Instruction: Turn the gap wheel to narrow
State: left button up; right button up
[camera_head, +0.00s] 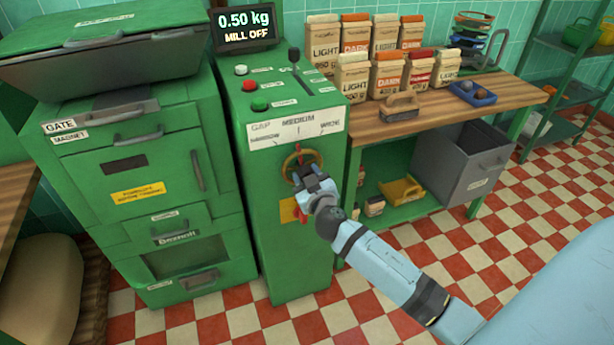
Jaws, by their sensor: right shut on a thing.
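A display (246,27) on top reads 0.50 kg and MILL OFF. My left gripper is not in view.
The green mill (150,170) with drawers and handles stands close on the left. A wooden bench (520,95) with several paper bags is on the right, with a grey bin (450,180) under it. The checkered floor (520,250) at right is clear.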

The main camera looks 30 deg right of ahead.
jog(key=n, duration=0.4)
jog(key=shift+n, duration=1)
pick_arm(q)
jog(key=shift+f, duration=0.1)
pick_arm(e)
jog(key=shift+f+n, duration=0.1)
jog(key=shift+n, duration=0.2)
jog(key=o, duration=1.3)
jog(key=shift+s, duration=0.15)
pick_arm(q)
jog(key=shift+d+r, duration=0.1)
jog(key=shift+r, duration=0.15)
pick_arm(e)
jog(key=v, duration=1.3)
jog(key=shift+s, duration=0.3)
